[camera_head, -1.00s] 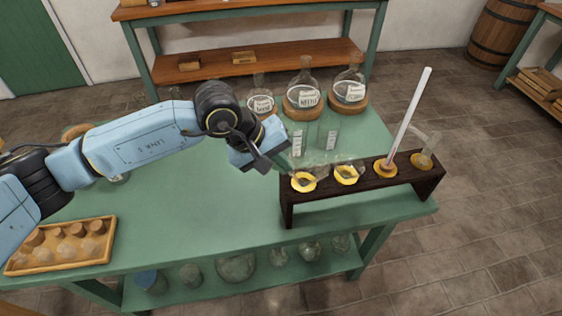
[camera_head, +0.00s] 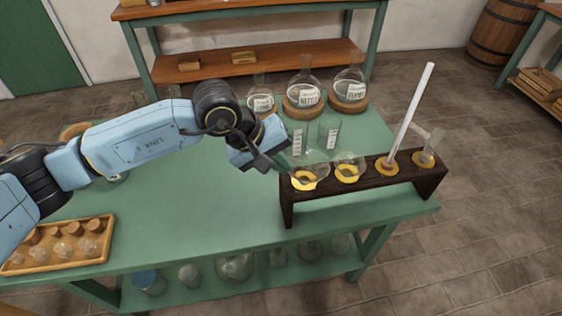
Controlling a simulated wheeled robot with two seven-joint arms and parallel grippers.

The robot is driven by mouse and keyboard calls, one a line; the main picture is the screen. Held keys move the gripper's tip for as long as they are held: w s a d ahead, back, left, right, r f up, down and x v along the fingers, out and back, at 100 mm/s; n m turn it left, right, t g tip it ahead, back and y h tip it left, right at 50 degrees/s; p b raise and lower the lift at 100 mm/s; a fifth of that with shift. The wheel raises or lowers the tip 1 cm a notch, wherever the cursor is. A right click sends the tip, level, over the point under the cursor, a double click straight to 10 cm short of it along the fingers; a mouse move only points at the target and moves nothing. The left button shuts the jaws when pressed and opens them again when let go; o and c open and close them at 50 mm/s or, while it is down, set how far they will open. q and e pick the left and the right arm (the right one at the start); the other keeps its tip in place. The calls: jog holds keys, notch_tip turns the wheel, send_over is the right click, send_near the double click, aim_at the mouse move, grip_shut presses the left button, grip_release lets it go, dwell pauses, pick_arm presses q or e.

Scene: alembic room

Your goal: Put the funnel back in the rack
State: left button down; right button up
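The dark wooden rack (camera_head: 360,197) stands at the right end of the green table, with a row of yellow-ringed holes. A clear glass funnel (camera_head: 308,172) is at the leftmost hole, its wide part around the ring; its stem is hard to see. Another clear glass piece (camera_head: 349,166) is at the second hole. My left gripper (camera_head: 279,163) is just left of the leftmost funnel, above the rack's left end. Its fingertips are small and dark against the glass, so contact and opening are unclear. My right gripper is not in view.
A tall white rod (camera_head: 411,112) leans in the third hole, and a glass piece (camera_head: 427,148) is in the rightmost. Cylinders (camera_head: 329,133) and labelled flasks (camera_head: 303,97) stand behind the rack. A wooden tray (camera_head: 62,258) is front left. The table's middle is clear.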

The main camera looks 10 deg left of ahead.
pick_arm(q)
jog(key=shift+f, duration=0.1)
dwell(0.7)
jog(key=c, duration=1.6)
grip_release()
jog(key=shift+o, duration=0.2)
notch_tip(320, 180, up, 7)
jog(key=p, duration=0.2)
dwell(0.6)
